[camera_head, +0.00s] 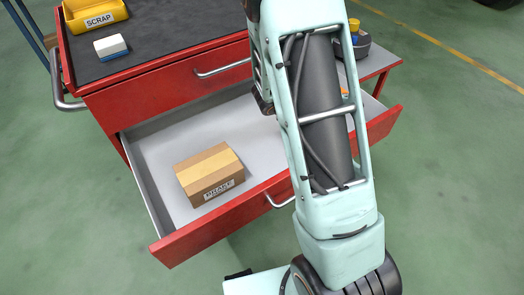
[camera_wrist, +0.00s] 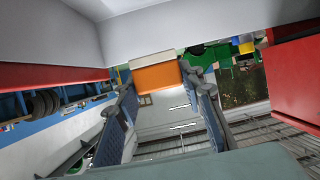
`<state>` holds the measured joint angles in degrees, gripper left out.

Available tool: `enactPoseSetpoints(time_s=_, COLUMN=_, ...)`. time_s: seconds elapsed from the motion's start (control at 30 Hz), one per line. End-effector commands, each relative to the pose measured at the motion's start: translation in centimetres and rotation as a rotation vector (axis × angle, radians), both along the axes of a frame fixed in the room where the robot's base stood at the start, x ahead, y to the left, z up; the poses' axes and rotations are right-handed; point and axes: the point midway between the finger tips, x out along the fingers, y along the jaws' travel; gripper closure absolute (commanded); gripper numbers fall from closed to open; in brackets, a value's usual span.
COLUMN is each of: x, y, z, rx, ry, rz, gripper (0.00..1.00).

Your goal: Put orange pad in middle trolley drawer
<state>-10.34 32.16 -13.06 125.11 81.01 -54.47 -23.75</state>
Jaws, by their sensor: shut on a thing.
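The orange pad (camera_wrist: 156,76), an orange block with a pale layer, is between the fingertips of my gripper (camera_wrist: 158,88) in the wrist view. My gripper is shut on it. The pad's pale side is close to a grey drawer surface; I cannot tell whether they touch. My arm hides the gripper there. The open red drawer (camera_head: 252,106) has a grey inside and sits below a shut top drawer (camera_head: 165,93).
A cardboard box (camera_head: 210,172) with a label lies in the drawer's left half. On the trolley top are a yellow SCRAP bin (camera_head: 95,14) and a white-and-blue block (camera_head: 110,47). A dark container (camera_head: 360,45) stands on the right side shelf.

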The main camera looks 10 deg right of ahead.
Motion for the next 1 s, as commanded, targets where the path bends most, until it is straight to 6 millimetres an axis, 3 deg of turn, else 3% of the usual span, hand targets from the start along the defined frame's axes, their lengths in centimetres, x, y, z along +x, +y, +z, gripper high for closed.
enactPoseSetpoints(time_s=0.03, x=-0.3, y=-0.1, z=-0.9, rx=0.000, ry=0.000, rz=-0.016, gripper=0.88)
enactPoseSetpoints(time_s=0.33, x=-0.8, y=-0.3, z=-2.2, rx=0.000, ry=-0.001, rz=-0.040, gripper=0.88)
enactPoseSetpoints(time_s=0.6, x=-0.8, y=-0.3, z=-7.1, rx=0.000, ry=0.001, rz=-0.039, gripper=0.88)
enactPoseSetpoints(time_s=1.0, x=-0.8, y=-0.3, z=-11.4, rx=0.000, ry=0.000, rz=-0.039, gripper=0.88)
